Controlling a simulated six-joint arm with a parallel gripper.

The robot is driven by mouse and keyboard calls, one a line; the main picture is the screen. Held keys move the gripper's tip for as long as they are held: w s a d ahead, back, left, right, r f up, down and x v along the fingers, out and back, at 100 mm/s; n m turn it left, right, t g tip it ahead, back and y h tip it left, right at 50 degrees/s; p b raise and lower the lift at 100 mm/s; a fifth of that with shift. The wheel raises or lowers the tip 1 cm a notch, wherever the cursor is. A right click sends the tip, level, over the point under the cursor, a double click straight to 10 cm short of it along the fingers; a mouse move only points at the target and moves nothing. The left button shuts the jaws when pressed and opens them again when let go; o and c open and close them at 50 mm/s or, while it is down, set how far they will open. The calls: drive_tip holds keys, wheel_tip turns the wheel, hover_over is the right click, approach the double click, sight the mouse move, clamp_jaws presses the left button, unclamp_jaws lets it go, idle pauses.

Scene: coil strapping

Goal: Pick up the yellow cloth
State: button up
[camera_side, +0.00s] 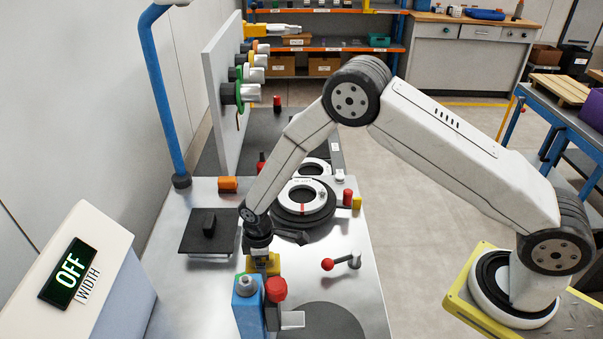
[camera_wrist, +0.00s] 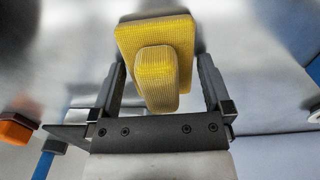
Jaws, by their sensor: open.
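The yellow cloth (camera_wrist: 180,38) lies on the metal bench top, with a raised, thicker middle part standing up toward the wrist camera. In the side view the cloth (camera_side: 271,264) shows as a small yellow patch, partly hidden by my gripper and a blue block. My gripper (camera_wrist: 162,85) is open, pointing down over the cloth, with one finger on each side of the raised part. I cannot tell whether the fingers touch the cloth. In the side view my gripper (camera_side: 261,256) is low over the bench, just behind the blue block.
A blue block with a grey knob (camera_side: 247,305) and a red knob (camera_side: 276,289) stand close in front of my gripper. A red-tipped lever (camera_side: 342,263) is to the right. Round black fixtures (camera_side: 288,213) stand behind.

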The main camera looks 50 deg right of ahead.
idle(0.3)
drive_tip(key=c, duration=1)
drive_tip(key=shift+r, duration=0.1)
drive_tip(key=shift+r, duration=1.55)
drive_tip(key=s+d+r, duration=0.3)
drive_tip(key=s+r, duration=0.6)
drive_tip(key=s, duration=0.4)
drive_tip(key=shift+s+d+r, duration=0.15)
drive_tip(key=shift+s+r, duration=0.15)
drive_tip(key=shift+r, duration=0.1)
